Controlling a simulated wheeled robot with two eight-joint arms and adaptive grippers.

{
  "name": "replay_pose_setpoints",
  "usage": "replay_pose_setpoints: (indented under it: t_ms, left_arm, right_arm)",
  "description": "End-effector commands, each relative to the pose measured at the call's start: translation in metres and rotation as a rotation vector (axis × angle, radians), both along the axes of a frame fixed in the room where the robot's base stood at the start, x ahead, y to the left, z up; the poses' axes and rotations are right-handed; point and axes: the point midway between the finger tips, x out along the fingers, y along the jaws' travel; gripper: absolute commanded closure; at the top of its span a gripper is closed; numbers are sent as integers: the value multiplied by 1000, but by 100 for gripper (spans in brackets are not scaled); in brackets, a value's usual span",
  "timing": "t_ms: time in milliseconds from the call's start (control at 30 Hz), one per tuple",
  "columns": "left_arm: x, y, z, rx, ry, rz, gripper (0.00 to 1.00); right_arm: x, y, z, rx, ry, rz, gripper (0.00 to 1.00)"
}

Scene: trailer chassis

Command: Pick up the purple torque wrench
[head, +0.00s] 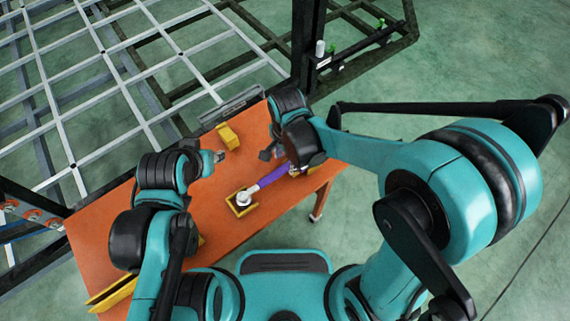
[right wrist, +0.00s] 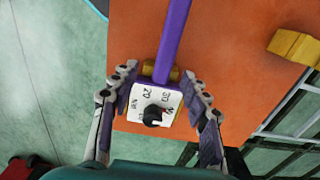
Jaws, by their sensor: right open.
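The purple torque wrench (head: 272,177) lies on the orange table. Its pale head end rests at a yellow holder (head: 231,208), and its other end reaches under my right gripper (head: 285,157). In the right wrist view the purple shaft (right wrist: 174,45) leads to a white scale plate (right wrist: 139,104) with a black knob. My right gripper (right wrist: 160,90) is open there, with one finger on each side of the plate and no clear grip on it. My left gripper (head: 215,157) is over the table to the left; its jaw opening is too small to tell.
The orange table (head: 215,235) has free room at its front middle. A yellow block (head: 228,136) stands near the back edge, and a yellow piece (head: 112,295) lies at the front left. A grey metal frame (head: 90,95) stands behind the table.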

Motion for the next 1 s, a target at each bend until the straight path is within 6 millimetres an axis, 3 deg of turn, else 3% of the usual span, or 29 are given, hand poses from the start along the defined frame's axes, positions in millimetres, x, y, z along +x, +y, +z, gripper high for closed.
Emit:
replay_pose_setpoints:
  t_ms: [367, 633, 900, 1000]
  left_arm:
    - [0, 0, -16, 0, 0, 0, 64]
    - [0, 0, -37, 0, 0, 0, 64]
    - [0, 0, -36, 0, 0, 0, 64]
    - [0, 0, -36, 0, 0, 0, 64]
  right_arm:
    - [0, 4, -38, -5, 11, -21, 53]
    - [3, 6, -78, -5, 10, -21, 53]
    - [2, 6, -81, -5, 10, -21, 53]
    - [2, 6, -81, -5, 10, -21, 80]
